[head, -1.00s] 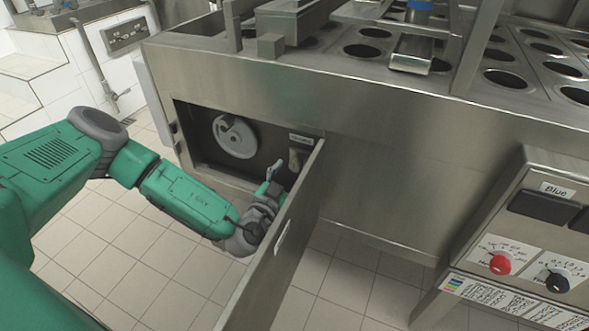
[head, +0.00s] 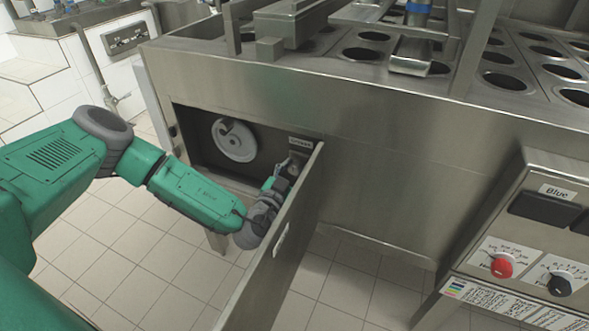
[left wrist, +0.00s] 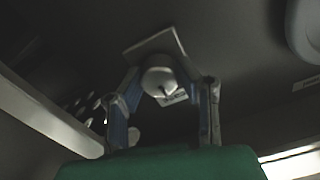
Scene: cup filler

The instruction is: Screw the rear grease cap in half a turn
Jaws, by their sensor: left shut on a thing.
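The grease cap (left wrist: 160,76) is a pale rounded knob in front of a square plate in the left wrist view. My left gripper (head: 287,172) reaches into the open compartment, behind the door, at its right end. In the left wrist view its two fingers stand on either side of the cap and are shut on it. In the head view the gripper and the door's edge largely hide the cap. My right gripper is in neither view.
The open door (head: 272,262) stands close to the right of my left wrist. A grey wheel (head: 234,140) is at the compartment's left. A small label (head: 300,143) sits above the gripper. Tiled floor (head: 130,255) is clear on the left.

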